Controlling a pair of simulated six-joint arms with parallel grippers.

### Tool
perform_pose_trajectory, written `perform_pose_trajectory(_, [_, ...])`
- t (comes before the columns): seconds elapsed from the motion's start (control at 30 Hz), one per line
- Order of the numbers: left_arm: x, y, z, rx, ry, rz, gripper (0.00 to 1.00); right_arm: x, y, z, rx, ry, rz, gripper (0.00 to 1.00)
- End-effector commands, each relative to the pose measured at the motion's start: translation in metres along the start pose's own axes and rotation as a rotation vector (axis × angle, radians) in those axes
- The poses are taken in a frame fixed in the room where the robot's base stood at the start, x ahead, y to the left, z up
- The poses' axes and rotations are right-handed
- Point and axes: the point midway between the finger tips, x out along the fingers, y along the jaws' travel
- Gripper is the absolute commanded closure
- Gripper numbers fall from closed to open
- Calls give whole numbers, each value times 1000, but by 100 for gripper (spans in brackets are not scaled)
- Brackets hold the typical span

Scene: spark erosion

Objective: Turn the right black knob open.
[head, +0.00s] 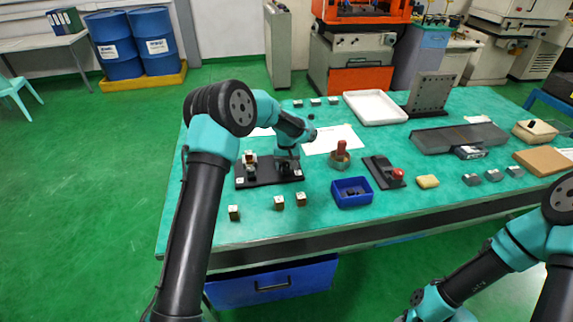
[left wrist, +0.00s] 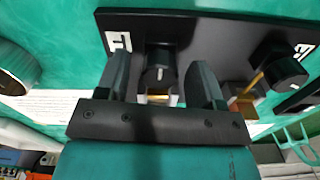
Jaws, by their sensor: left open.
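A black plate (head: 252,183) with two black knobs lies near the left end of the green table. The right black knob (left wrist: 159,76) stands between the fingers of my left gripper (head: 286,160) in the left wrist view. A gap shows on each side of it, so the fingers seem apart from it. Its white line points along the fingers. My left gripper is open, low over the right part of the plate. The left black knob (left wrist: 285,72) is at the right of the wrist view, with brass below it. My right gripper is out of view; only its arm shows.
Several small blocks (head: 278,202) lie in front of the plate. A red-handled tool (head: 340,158) and a blue bin (head: 352,192) stand right of it. White sheets (head: 332,140) lie behind. The table's left front corner is clear.

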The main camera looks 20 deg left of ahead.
Motion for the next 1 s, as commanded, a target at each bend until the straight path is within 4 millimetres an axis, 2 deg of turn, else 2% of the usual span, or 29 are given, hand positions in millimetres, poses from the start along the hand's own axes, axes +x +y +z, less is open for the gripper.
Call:
perform_pose_trajectory(0.2, [-2, 0, 0, 0, 0, 0, 39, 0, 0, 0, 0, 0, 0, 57])
perform_pose_trajectory(0.37, [-13, 0, 0, 0, 1, 0, 39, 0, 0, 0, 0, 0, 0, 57])
perform_pose_trajectory(0.57, [-44, 0, -1, -1, 3, 1, 39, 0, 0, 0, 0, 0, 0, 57])
perform_pose_trajectory(1.0, [-129, 0, 0, 0, 4, 2, 39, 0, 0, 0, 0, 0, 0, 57])
